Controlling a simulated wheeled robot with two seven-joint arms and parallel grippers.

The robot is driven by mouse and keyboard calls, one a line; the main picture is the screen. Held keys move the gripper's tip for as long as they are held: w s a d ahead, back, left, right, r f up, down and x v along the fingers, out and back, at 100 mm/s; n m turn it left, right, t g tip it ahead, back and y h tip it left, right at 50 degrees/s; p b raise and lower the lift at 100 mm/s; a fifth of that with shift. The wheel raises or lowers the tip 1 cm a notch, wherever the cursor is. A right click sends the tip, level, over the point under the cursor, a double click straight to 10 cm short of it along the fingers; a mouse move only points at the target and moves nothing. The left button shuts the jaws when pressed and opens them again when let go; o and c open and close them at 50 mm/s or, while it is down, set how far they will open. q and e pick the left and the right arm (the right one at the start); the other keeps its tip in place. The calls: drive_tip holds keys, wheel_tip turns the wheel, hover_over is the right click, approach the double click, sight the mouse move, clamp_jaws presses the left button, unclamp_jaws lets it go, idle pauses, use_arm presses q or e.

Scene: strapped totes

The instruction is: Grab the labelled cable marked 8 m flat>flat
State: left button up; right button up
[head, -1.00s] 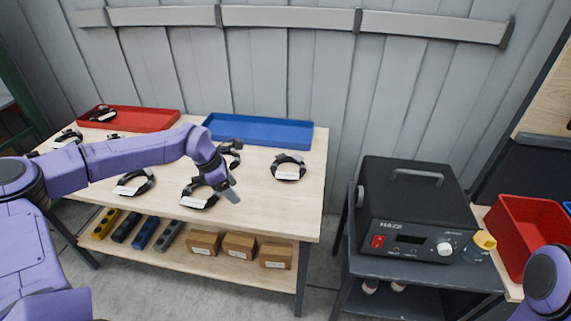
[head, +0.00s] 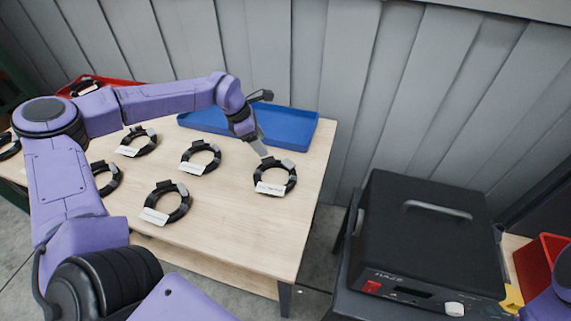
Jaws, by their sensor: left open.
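Several coiled black cables with white labels lie on the wooden table; the print is too small to read, so I cannot tell which is 8 m flat>flat. One coil (head: 292,179) lies at the right. Others are the middle coil (head: 215,161), the front coil (head: 182,209), the back-left coil (head: 150,144) and a coil (head: 114,182) partly behind my arm. My left gripper (head: 262,151) is open, pointing down at the far edge of the right coil. Whether it touches the coil is unclear. My right gripper is out of view.
An empty blue tray (head: 298,132) lies at the table's back, behind my left gripper. A red tray (head: 125,83) at the back left holds another coil (head: 85,87). A black device (head: 420,235) stands right of the table. The table's front right is clear.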

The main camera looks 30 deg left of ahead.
sight(272, 161)
use_arm(q)
drive_tip(key=f, duration=0.1)
drive_tip(key=d+f, duration=0.1)
drive_tip(key=f, duration=0.1)
drive_tip(key=shift+s+f, duration=0.2)
drive_tip(key=p+x, duration=0.1)
drive_tip(key=x, duration=0.1)
drive_tip(key=p+x, duration=0.1)
drive_tip(key=x, duration=0.2)
drive_tip(key=shift+w+a+f, duration=0.1)
drive_tip(key=shift+w+f, duration=0.1)
drive_tip(key=shift+w, duration=0.25)
drive_tip(key=shift+f, duration=0.35)
clamp_jaws()
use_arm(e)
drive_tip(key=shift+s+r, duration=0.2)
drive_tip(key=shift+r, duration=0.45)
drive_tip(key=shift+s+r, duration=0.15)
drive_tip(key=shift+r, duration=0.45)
